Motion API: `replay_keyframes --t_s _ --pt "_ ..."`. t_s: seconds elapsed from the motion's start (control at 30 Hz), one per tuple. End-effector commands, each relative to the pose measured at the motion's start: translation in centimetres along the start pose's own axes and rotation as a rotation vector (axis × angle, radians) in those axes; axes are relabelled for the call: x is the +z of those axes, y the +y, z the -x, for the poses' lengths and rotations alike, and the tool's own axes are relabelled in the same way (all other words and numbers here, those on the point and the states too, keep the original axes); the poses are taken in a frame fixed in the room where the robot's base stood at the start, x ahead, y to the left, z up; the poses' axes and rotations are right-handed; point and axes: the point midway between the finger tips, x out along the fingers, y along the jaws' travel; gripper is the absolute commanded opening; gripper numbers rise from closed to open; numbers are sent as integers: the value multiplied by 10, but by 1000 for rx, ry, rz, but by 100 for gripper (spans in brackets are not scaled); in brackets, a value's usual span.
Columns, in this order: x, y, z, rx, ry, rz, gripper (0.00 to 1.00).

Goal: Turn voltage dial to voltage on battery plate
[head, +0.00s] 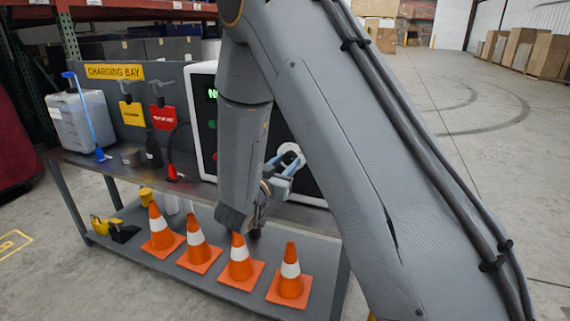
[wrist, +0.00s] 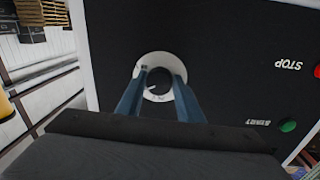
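The voltage dial (wrist: 158,88) is a dark round knob inside a white ring (wrist: 152,58) on the charger's black front panel (wrist: 225,50). The white ring also shows in the head view (head: 290,150), partly behind my fingers. My gripper (wrist: 160,72) faces the panel, with its two blue fingers apart, one on each side of the knob. I cannot tell whether the fingertips touch the knob. My gripper shows in the head view (head: 284,174) close to the panel. The dial's markings are too small to read. I cannot make out a battery plate; my arm hides much of the charger.
The panel has a red STOP button (wrist: 317,71) and a green START button (wrist: 288,125). The charger stands on a grey bench (head: 120,172). Several orange cones (head: 240,262) line the lower shelf. A white jug (head: 80,118) stands at the left. Open floor lies right.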

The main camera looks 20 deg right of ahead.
Motion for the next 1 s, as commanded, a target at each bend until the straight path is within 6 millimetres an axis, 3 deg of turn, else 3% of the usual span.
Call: replay_keyframes --t_s 0.1,0.47,1.0 --pt "0 -4 3 -3 0 -1 11" --pt "-1 -3 1 -5 -4 -68 11" --pt "-2 -4 1 -3 -35 -518 11"
